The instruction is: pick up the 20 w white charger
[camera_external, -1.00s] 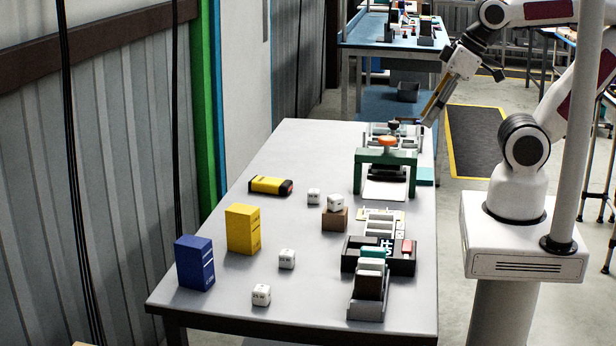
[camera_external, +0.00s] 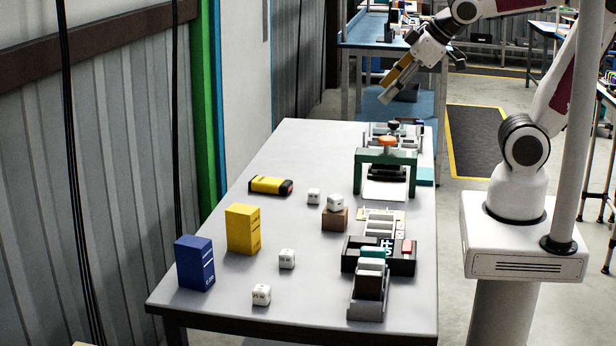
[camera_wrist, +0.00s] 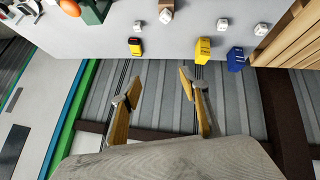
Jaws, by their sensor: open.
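Several small white chargers, shaped like cubes with dark print, are on the grey table. One charger (camera_external: 313,196) stands behind the middle. Another charger (camera_external: 336,202) rests on a brown block (camera_external: 334,220). Two more stand toward the front, one charger (camera_external: 287,259) right of the yellow box and one charger (camera_external: 261,295) near the front edge. The print is too small to tell which is 20 W. They also show along the top of the wrist view, including one charger (camera_wrist: 261,29) at the right. My gripper (camera_external: 388,91) is open and empty, high beyond the table's far end.
A yellow box (camera_external: 242,229) and a blue box (camera_external: 195,262) stand at the left. A yellow-black device (camera_external: 270,186) lies behind them. A green arch stand (camera_external: 386,157), a black switch box (camera_external: 403,264) and a grey holder (camera_external: 367,303) line the right side. The table's middle has free room.

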